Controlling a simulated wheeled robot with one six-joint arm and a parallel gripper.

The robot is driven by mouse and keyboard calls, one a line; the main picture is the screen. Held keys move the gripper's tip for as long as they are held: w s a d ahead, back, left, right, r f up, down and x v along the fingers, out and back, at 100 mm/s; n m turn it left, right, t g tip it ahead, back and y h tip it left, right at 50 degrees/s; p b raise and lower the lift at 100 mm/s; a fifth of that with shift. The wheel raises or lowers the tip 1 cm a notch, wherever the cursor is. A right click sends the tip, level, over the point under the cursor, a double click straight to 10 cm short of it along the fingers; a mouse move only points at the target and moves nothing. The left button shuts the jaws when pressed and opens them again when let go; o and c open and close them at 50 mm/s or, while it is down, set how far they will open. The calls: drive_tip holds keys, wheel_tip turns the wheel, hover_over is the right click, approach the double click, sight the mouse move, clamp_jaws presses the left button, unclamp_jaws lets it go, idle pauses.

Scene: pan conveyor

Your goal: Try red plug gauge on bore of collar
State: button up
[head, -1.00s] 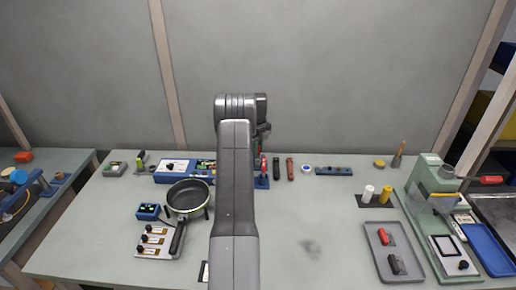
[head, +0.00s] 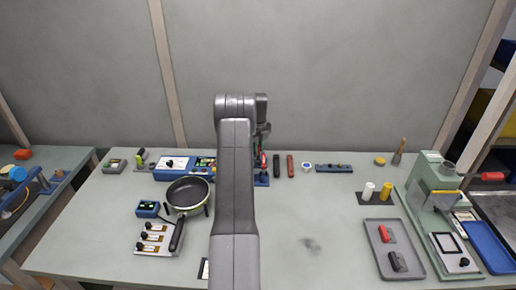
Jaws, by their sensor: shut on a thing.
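My gripper (head: 262,143) is mostly hidden behind my own arm, near the back middle of the bench. Its fingers do not show clearly. A small red piece (head: 263,160), which looks like the red plug gauge, shows just below it, and the gripper appears shut on it. Under this is a blue stand (head: 262,181), partly covered by the arm. I cannot pick out the collar for certain, nor see whether the gauge touches a bore.
Dark and red upright bars (head: 290,166), a blue-white ring (head: 307,168) and a blue rack (head: 334,168) stand right of the gripper. A pan (head: 188,193) lies left. A grey tray (head: 381,262) and green press (head: 428,190) stand right.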

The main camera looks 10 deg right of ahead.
drive_tip(key=shift+f+b, duration=0.4)
drive_tip(key=shift+f, duration=0.25)
drive_tip(key=shift+r, duration=0.15)
idle(0.9)
drive_tip(key=shift+r+p, duration=1.8)
drive_tip(key=shift+r, duration=1.65)
drive_tip(key=shift+r, duration=0.1)
